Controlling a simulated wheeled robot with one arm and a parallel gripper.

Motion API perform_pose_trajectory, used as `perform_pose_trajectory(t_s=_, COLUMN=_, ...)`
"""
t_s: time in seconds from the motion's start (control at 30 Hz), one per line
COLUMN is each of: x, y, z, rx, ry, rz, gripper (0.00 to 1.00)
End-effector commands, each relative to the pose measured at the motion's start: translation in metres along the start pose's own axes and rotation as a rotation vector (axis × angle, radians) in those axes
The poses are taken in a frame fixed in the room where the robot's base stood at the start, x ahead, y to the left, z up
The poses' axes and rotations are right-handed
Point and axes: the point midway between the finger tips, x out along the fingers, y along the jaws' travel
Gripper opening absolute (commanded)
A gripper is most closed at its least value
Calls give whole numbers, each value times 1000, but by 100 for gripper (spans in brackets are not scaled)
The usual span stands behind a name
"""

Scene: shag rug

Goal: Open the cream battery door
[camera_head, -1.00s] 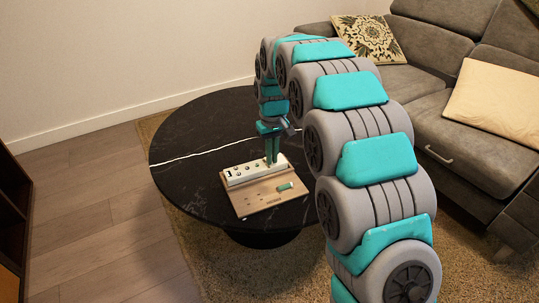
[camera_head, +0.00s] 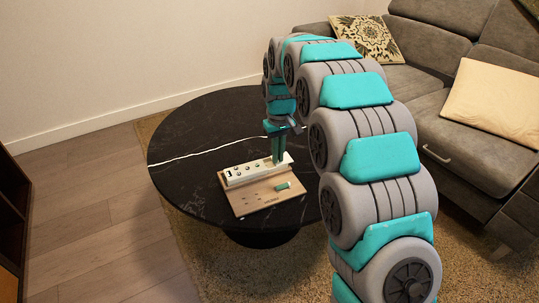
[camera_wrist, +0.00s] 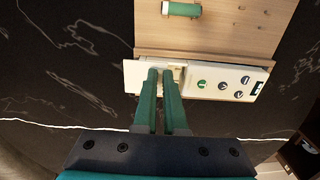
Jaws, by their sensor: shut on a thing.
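The white battery box (camera_head: 245,173) lies along the back edge of a wooden board (camera_head: 250,201) on the round black table. Its cream battery door (camera_head: 287,158) is at the right end; in the wrist view the door (camera_wrist: 134,77) is at the left end, reaching slightly past the board's edge. My gripper (camera_head: 278,162) points down at this end, its green fingers (camera_wrist: 163,73) close together and shut on the door. The fingers hide part of the door. A pale, recessed-looking patch (camera_wrist: 180,74) shows beside the fingers; I cannot tell how deep it is.
Buttons or knobs (camera_wrist: 222,86) sit along the box. A sofa (camera_head: 455,150) stands right.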

Motion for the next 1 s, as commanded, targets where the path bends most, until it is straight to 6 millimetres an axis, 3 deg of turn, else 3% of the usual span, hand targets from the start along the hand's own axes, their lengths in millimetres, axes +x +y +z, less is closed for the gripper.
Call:
perform_pose_trajectory(t_s=0.17, x=0, y=28, z=0, rx=2, ry=0, rz=0, gripper=0)
perform_pose_trajectory(t_s=0.43, x=0, y=28, z=1, rx=-1, ry=0, rz=1, gripper=0)
perform_pose_trajectory(t_s=0.47, x=0, y=28, z=1, rx=-1, ry=0, rz=1, gripper=12)
perform_pose_trajectory(t_s=0.7, x=0, y=28, z=0, rx=0, ry=0, rz=0, gripper=39)
perform_pose_trajectory(t_s=1.0, x=-1, y=28, z=0, rx=0, ry=0, rz=0, gripper=40)
